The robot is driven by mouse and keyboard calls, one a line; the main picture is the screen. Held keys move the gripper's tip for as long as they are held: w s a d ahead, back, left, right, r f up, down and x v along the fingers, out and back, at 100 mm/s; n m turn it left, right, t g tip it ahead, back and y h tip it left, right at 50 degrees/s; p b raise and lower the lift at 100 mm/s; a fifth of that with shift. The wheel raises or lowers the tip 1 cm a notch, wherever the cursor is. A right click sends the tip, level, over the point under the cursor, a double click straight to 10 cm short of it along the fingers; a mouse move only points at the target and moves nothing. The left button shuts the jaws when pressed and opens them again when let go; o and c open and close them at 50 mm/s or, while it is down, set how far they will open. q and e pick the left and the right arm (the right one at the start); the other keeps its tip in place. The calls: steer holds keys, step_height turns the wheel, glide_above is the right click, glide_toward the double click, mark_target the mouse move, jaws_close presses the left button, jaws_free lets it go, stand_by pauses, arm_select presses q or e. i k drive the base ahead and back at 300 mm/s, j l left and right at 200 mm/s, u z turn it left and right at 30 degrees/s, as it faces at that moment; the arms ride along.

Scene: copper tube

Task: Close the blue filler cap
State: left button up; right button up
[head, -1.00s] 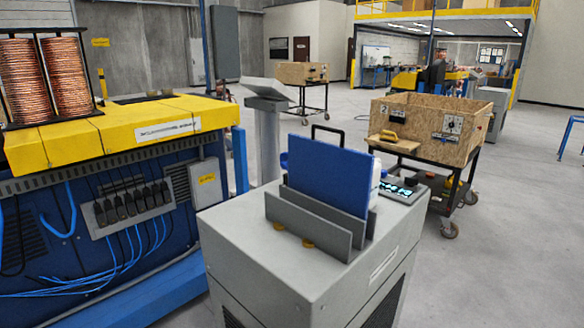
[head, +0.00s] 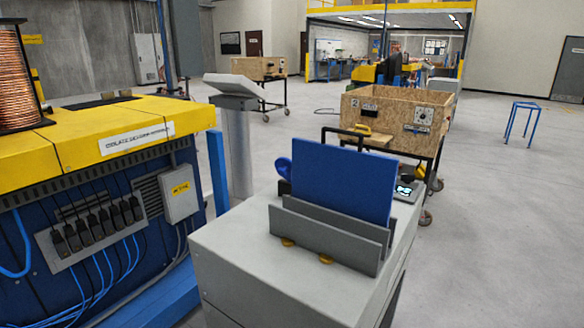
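A small rounded blue part (head: 284,168), which looks like the filler cap, shows at the left edge of an upright blue panel (head: 340,182). It seems to stand up on the far side of the grey cabinet (head: 250,260). The panel and grey plates hide its lower part and whatever it attaches to, so I cannot tell clearly how far open it is. Neither of my grippers is in view.
Two upright grey plates (head: 322,240) hold the blue panel on the cabinet top. A yellow-topped blue machine (head: 90,140) stands at left, with a grey pedestal (head: 238,140) beside it. A wooden crate (head: 390,112) on a cart stands behind.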

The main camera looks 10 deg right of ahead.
mark_target(283, 165)
steer(key=i+j+z, duration=0.2)
steer(key=i, duration=0.15)
steer(key=i+j+z, duration=0.2)
steer(key=j, duration=0.7)
steer(key=k+u, duration=0.05)
steer(key=k, duration=0.05)
